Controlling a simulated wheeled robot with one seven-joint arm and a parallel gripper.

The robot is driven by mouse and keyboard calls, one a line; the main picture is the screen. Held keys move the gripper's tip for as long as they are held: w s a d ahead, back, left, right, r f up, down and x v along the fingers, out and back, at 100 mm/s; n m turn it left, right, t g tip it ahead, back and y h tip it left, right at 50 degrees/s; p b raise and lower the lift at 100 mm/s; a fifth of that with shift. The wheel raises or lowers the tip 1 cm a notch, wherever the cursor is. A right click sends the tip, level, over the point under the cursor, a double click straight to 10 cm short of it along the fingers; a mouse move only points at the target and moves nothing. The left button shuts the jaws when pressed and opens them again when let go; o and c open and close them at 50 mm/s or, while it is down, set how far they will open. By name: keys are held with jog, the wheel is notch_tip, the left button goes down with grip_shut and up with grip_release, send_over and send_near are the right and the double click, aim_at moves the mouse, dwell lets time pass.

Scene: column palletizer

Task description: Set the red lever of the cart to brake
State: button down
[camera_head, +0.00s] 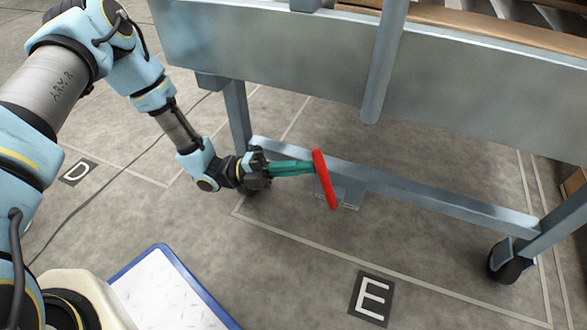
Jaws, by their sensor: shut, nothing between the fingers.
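The cart (450,115) is a grey metal frame with a deep side panel, legs and a low crossbar. Its red lever (325,180) is a flat bar on a plate at the low crossbar, tilted with its top end a little to the left. My gripper (311,167) has teal fingers, shut and empty, reaching from the left. The fingertips are at the upper left side of the red lever; whether they touch it I cannot tell. A label under the lever is partly visible but too small to read.
A cart wheel (507,262) stands at the lower right, by a leg. A white board with a blue rim (165,290) is at the lower left. Floor markers E (371,298) and D (76,172) lie on the concrete. Open floor shows in front of the crossbar.

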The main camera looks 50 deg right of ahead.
aim_at(324, 175)
jog(key=shift+r, duration=0.15)
jog(key=s+r+t+p, duration=0.1)
jog(key=p, duration=0.3)
jog(key=s+d+r+t+y+p, duration=0.1)
jog(key=s+p, duration=0.1)
jog(key=p, duration=0.3)
jog(key=s+r+m+t+y+p, duration=0.1)
jog(key=t+p, duration=0.1)
jog(key=p, duration=0.2)
jog(key=shift+s+d+r, duration=0.15)
jog(key=shift+s+d, duration=0.15)
jog(key=shift+s, duration=0.05)
jog(key=shift+s+d+f+m+t+y+p, duration=0.15)
jog(key=shift+s+d+t+y+p, duration=0.2)
jog(key=shift+s+p, duration=0.6)
jog(key=shift+s+d+f+m+t+y+p, duration=0.15)
jog(key=shift+s+t+p, duration=0.4)
jog(key=shift+p, duration=0.75)
jog(key=shift+s+d+f+t+y+p, duration=0.2)
jog(key=shift+s+d+t+y+p, duration=0.1)
jog(key=shift+s+p, duration=0.7)
